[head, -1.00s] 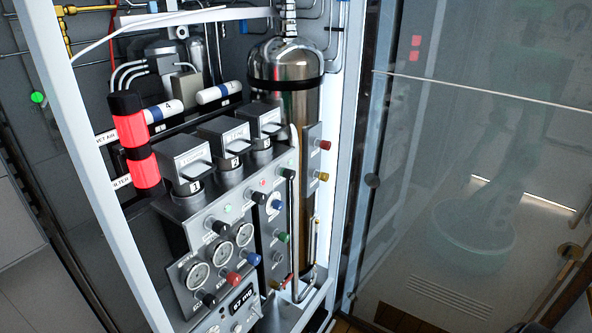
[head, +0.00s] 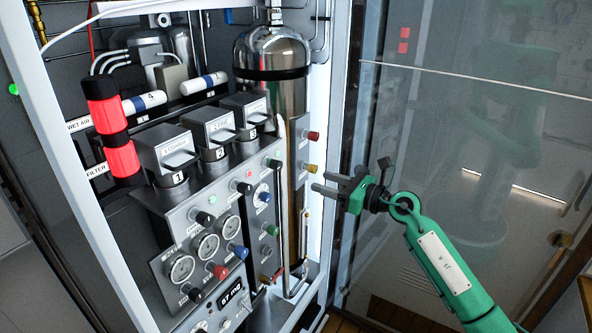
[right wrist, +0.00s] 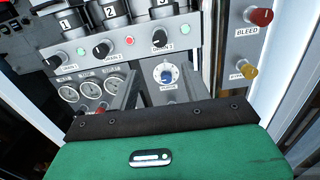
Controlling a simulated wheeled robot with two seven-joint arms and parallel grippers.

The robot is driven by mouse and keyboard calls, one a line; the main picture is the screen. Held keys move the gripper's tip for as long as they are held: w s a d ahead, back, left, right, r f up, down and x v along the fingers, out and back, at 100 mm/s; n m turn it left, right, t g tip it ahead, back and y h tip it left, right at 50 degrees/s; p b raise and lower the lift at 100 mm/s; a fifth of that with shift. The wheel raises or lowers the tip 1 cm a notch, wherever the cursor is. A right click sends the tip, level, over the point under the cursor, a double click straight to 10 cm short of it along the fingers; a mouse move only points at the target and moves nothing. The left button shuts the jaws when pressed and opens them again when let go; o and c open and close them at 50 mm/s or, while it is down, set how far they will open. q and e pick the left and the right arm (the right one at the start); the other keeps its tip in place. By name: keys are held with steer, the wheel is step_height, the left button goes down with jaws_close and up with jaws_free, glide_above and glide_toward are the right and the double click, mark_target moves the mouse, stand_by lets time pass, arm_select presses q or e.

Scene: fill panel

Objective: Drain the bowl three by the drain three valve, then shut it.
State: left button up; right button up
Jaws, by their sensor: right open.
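Bowl three (head: 256,134) is the dark unit marked 3, under the rightmost of the three grey boxes on the panel; it also shows in the right wrist view (right wrist: 163,12). The drain three valve (head: 272,163) is a black knob on the panel face below it. In the right wrist view the drain three knob (right wrist: 160,38) sits above a blue knob, with its label beneath. My right gripper (head: 321,182) is open and empty, to the right of the panel and apart from the valve. My left gripper is not in view.
The red bleed knob (head: 313,135) and a yellow knob (head: 312,168) stick out from the side plate between my right gripper and the panel. The blue knob (head: 264,197) is close below drain three. A white frame post and glass door (head: 450,130) stand at the right.

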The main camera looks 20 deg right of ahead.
mark_target(280, 167)
steer(key=p+x, duration=0.2)
steer(key=x, duration=0.4)
steer(key=p+x, duration=0.2)
steer(key=x, duration=0.4)
steer(key=shift+w+a+r, duration=0.1)
steer(key=shift+r, duration=0.1)
steer(key=shift+x, duration=0.8)
steer(key=shift+f, duration=0.1)
steer(key=shift+p, duration=0.3)
steer(key=c, duration=1)
